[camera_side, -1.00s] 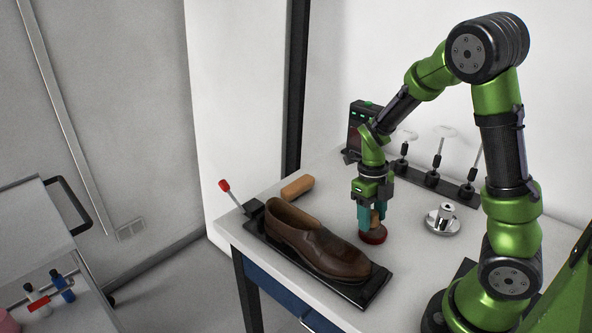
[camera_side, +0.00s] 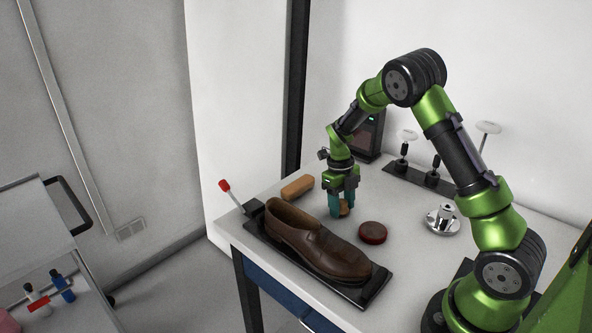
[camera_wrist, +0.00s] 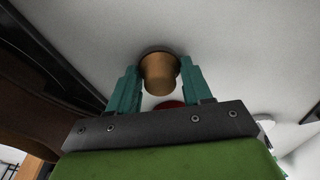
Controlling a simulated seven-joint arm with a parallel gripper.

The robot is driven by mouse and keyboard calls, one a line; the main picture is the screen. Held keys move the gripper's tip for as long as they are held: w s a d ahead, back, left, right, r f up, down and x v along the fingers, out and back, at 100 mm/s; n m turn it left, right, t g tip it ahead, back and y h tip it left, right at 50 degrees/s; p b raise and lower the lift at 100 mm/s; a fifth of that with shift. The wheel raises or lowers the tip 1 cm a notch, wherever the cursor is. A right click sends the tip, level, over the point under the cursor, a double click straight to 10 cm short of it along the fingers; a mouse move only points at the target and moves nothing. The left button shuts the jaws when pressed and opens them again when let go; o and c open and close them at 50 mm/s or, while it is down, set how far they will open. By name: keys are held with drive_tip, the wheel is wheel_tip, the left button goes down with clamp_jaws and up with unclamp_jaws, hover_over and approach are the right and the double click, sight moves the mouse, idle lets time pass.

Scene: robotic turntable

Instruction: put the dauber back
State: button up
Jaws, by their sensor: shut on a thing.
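My gripper (camera_side: 343,212) has its teal fingers shut on the dauber (camera_side: 346,208), a small tan wooden piece. In the wrist view the dauber's rounded handle (camera_wrist: 160,75) sits between the two fingers (camera_wrist: 160,82), with a dark rim at its far end. The dauber is low by the tabletop, behind the brown shoe; I cannot tell whether it touches the table. A round dark red tin (camera_side: 373,234) stands on the table to the right of my gripper. A bit of it also shows in the wrist view (camera_wrist: 171,104).
The brown shoe (camera_side: 318,243) lies on a black plate at the front, with a red-tipped lever (camera_side: 225,186) beside it. A wooden block (camera_side: 297,188) lies left of my gripper. A metal fitting (camera_side: 443,219) and a black rack (camera_side: 432,182) stand to the right.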

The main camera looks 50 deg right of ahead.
drive_tip(key=o, duration=0.9)
drive_tip(key=shift+f, duration=0.1)
drive_tip(key=s+a+r+n+t+y, duration=0.15)
drive_tip(key=r+n, duration=0.25)
drive_tip(key=r, duration=0.5)
drive_tip(key=a+r+n+t+h, duration=0.1)
drive_tip(key=a+r+n, duration=0.25)
drive_tip(key=r, duration=0.55)
drive_tip(key=s+a+r+n+t, duration=0.2)
drive_tip(key=s+a+n, duration=0.2)
drive_tip(key=n, duration=0.4)
drive_tip(key=s+a+r+n+t+y, duration=0.1)
drive_tip(key=s+a+n, duration=0.3)
drive_tip(key=n, duration=0.5)
drive_tip(key=s+a+r+n+t, duration=0.3)
drive_tip(key=s+n, duration=0.3)
drive_tip(key=n, duration=0.3)
drive_tip(key=shift+s+a, duration=0.2)
drive_tip(key=shift+a, duration=0.4)
